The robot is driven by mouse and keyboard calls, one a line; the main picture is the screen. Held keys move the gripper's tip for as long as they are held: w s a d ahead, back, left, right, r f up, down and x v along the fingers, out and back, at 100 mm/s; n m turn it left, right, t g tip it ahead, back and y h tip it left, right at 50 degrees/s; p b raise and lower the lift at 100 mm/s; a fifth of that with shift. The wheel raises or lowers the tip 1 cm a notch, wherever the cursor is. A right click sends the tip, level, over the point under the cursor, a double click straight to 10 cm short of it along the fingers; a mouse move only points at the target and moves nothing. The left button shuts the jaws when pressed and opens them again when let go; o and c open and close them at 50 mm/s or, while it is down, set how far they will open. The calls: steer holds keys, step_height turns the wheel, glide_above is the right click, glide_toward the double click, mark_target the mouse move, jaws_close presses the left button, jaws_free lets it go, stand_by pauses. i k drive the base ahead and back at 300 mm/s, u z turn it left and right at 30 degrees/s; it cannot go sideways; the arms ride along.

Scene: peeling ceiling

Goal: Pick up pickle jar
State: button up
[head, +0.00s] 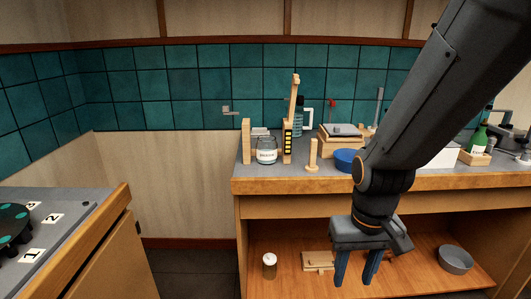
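A clear glass jar (266,144) with a white label stands upright on the grey counter, between wooden uprights. A smaller brown jar (269,268) with a white lid stands on the lower wooden shelf. The label is too small to read, so I cannot tell for certain which is the pickle jar. My gripper (357,278) hangs pointing down in front of the counter, to the right of both jars and touching neither. Its two blue fingers are apart with nothing seen between them.
The counter (250,184) holds a wooden peg stand (312,158), a blue bowl (345,160), a green bottle (479,138) and tools. The lower shelf holds a wooden block (318,261) and a grey bowl (455,260). A second counter (75,232) stands at left, with open floor between.

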mark_target(267, 145)
steer(key=z, duration=2.25)
steer(key=k, duration=0.75)
steer(key=u, duration=1.75)
steer(key=i, duration=0.5)
steer(key=z, duration=0.05)
